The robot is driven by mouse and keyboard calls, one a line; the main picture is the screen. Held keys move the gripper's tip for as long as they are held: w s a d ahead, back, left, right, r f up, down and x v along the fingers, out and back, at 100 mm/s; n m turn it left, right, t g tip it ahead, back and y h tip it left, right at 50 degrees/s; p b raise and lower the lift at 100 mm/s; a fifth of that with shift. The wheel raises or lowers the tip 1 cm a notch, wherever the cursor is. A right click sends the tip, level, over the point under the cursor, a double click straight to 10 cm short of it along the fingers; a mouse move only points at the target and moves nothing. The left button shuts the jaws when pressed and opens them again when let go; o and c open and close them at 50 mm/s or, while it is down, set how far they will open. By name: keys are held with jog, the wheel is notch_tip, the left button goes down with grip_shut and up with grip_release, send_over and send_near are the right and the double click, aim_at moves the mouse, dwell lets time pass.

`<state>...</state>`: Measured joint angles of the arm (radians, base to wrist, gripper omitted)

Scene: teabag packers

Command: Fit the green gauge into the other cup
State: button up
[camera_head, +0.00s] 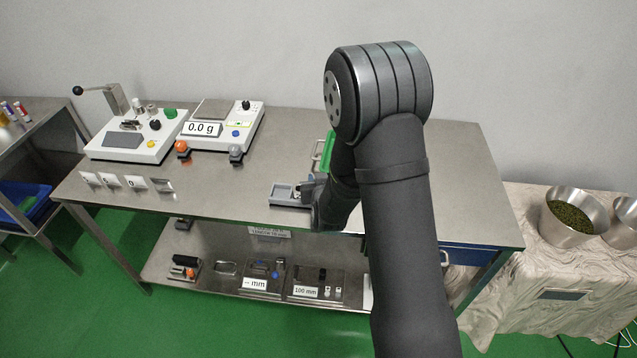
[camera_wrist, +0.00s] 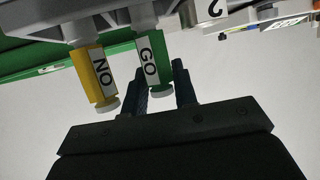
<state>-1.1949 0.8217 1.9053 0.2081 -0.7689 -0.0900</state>
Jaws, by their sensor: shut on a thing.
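The green gauge (camera_wrist: 163,70), labelled GO, has a pale round end and shows in the wrist view. My gripper (camera_wrist: 160,76) is shut on it, with a dark finger on either side. A yellow gauge (camera_wrist: 94,72), labelled NO, is beside it, apart from the fingers. Both reach up to a grey holder (camera_wrist: 130,14) at the top of the wrist view. I cannot tell whether the green gauge sits in a cup or is clear of it. In the head view, my arm hides the gauges and most of the gripper.
A grey tray (camera_head: 283,202) lies near the front edge of the steel table (camera_head: 240,165). A green frame (camera_head: 326,150) stands behind it. A scale (camera_head: 222,130) and a white device (camera_head: 130,150) stand at the left.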

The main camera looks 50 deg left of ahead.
notch_tip(320, 180, up, 9)
jog(key=shift+r, duration=0.1)
jog(key=shift+a+r, duration=0.15)
jog(key=shift+r, duration=0.3)
jog(key=shift+s+a+r+n+g+y, duration=0.15)
jog(key=shift+s+a+n+g+y, duration=0.15)
jog(key=shift+s+a+n+g, duration=0.55)
jog(key=shift+s+a+r+n+g+y, duration=0.25)
jog(key=shift+s+a+n+g, duration=0.2)
jog(key=shift+n+g, duration=0.8)
jog(key=shift+s+a+r+n+g+y, duration=0.1)
jog(key=shift+s+a+n+g+y, duration=0.25)
jog(key=shift+s+a+n+g, duration=0.65)
jog(key=shift+w+d+g, duration=0.3)
jog(key=shift+w+d, duration=0.05)
jog(key=shift+d, duration=0.1)
jog(key=shift+f, duration=2.9)
jog(key=shift+f, duration=1.6)
